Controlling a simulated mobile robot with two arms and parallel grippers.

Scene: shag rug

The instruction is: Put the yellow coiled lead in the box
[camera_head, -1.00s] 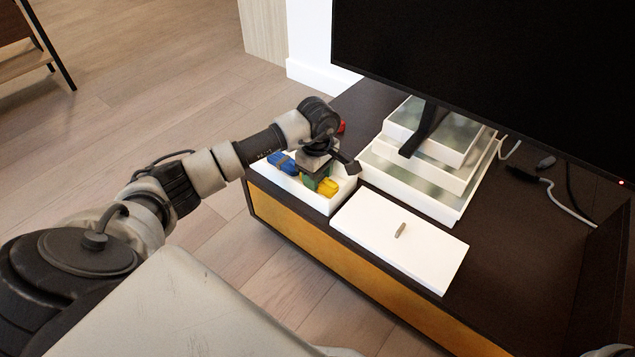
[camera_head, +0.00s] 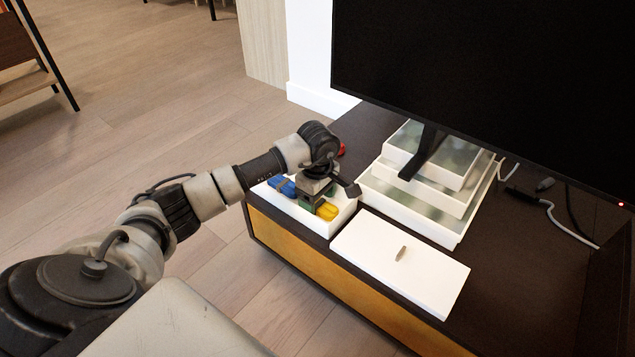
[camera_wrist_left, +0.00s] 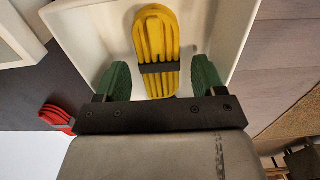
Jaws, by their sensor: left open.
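The yellow coiled lead (camera_head: 327,211), bound with a dark band, lies inside the open white box (camera_head: 340,221) at the front left of the dark cabinet. In the left wrist view the lead (camera_wrist_left: 156,40) rests on the floor of the box (camera_wrist_left: 222,42). My left gripper (camera_head: 316,201) points down over the box; in the wrist view its green finger pads (camera_wrist_left: 160,80) stand apart on either side of the lead's near end, with gaps visible. My right gripper is not in view.
A blue bundle (camera_head: 281,185) lies in the box's left part. A red bundle (camera_head: 341,150) lies behind the box on the cabinet. A white lid (camera_head: 420,275) lies right of the box. Stacked white trays (camera_head: 405,196), a large screen (camera_head: 480,80) and cables (camera_head: 560,222) stand behind.

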